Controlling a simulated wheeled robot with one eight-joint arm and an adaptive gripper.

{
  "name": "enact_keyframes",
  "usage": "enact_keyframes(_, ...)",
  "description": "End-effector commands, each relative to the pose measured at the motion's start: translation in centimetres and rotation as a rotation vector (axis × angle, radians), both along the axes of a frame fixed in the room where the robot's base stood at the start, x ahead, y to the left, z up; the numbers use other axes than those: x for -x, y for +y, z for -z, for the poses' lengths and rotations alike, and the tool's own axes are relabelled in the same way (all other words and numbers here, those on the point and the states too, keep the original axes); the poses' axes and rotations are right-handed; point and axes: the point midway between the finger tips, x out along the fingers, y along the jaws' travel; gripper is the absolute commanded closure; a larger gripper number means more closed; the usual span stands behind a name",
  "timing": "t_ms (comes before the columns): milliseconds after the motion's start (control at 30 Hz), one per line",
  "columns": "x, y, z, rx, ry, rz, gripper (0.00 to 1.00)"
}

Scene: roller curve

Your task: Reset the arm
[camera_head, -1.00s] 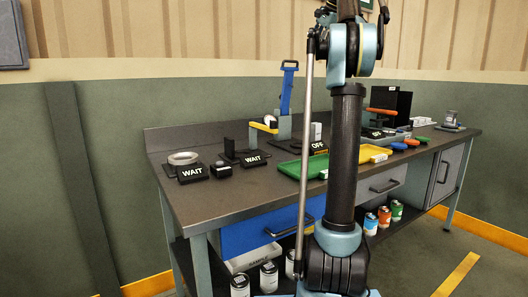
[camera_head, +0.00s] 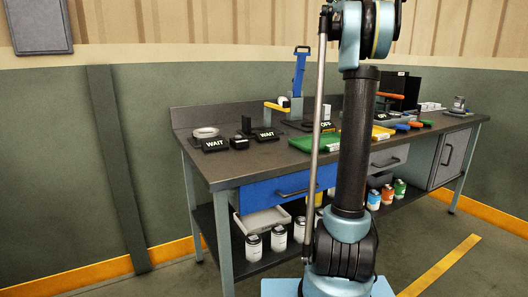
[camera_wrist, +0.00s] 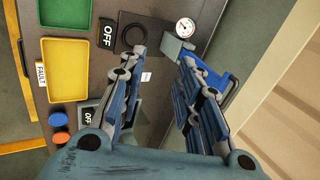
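My gripper (camera_wrist: 163,58) shows only in the wrist view. Its two blue-grey jointed fingers stand apart, with nothing between their tips. It is above the workbench, with a black ring, a round dial gauge (camera_wrist: 185,27) and a blue lever device (camera_wrist: 218,80) beyond or beside the fingers. My arm rises upright in the head view, in front of the bench; its upper end is cut off at the top edge. My gripper is outside the head view.
The dark workbench (camera_head: 235,166) stands along the wall. It bears a green tray (camera_head: 302,144), a yellow tray (camera_wrist: 66,66), "WAIT" signs (camera_head: 214,144), "OFF" signs (camera_wrist: 107,33) and a blue upright lever (camera_head: 299,72). Cans (camera_head: 253,247) stand on its lower shelf. The floor at right is clear.

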Motion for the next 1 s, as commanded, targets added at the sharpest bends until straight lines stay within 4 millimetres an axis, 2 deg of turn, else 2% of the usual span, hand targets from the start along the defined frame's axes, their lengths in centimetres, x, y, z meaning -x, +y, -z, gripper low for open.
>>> enact_keyframes(100, 1.1, -0.3, 0.7, 0.017, 0.002, -0.015, 0.69)
enact_keyframes(267, 2.5, 0.2, 2.1, 0.045, 0.005, -0.053, 0.69)
enact_keyframes(467, 5.4, 1.7, 5.2, 0.096, 0.013, -0.131, 0.69)
enact_keyframes(767, 12.3, 4.5, 13.6, 0.207, 0.032, -0.302, 0.69)
enact_keyframes(1000, 18.7, 6.1, 21.9, 0.292, 0.047, -0.441, 0.69)
